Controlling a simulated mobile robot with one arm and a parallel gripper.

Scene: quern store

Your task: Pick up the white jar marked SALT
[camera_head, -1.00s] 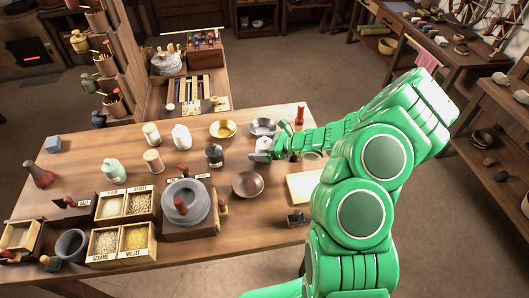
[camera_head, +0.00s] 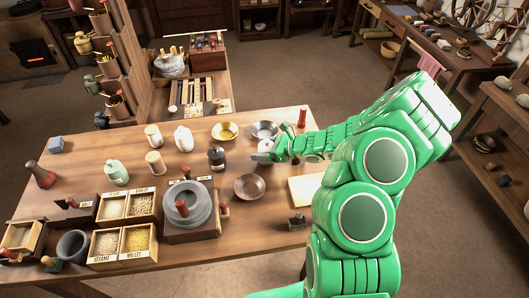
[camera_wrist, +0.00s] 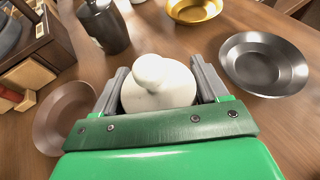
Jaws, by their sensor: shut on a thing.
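My gripper (camera_wrist: 158,88) is shut on a white jar (camera_wrist: 158,98) with a round knob on its lid. The jar sits between the two grey fingers in the wrist view, and no marking shows on the part I see. In the head view my gripper (camera_head: 264,152) is low over the right part of the table, near the grey metal bowl (camera_head: 265,130). I cannot tell whether the jar touches the table. Another white jar (camera_head: 183,139) stands farther left, with no readable label.
Around my gripper are a brass bowl (camera_head: 225,131), a brown bowl (camera_head: 249,187) and a dark lidded jar (camera_head: 216,159). A quern (camera_head: 188,205) and grain boxes (camera_head: 138,240) fill the front.

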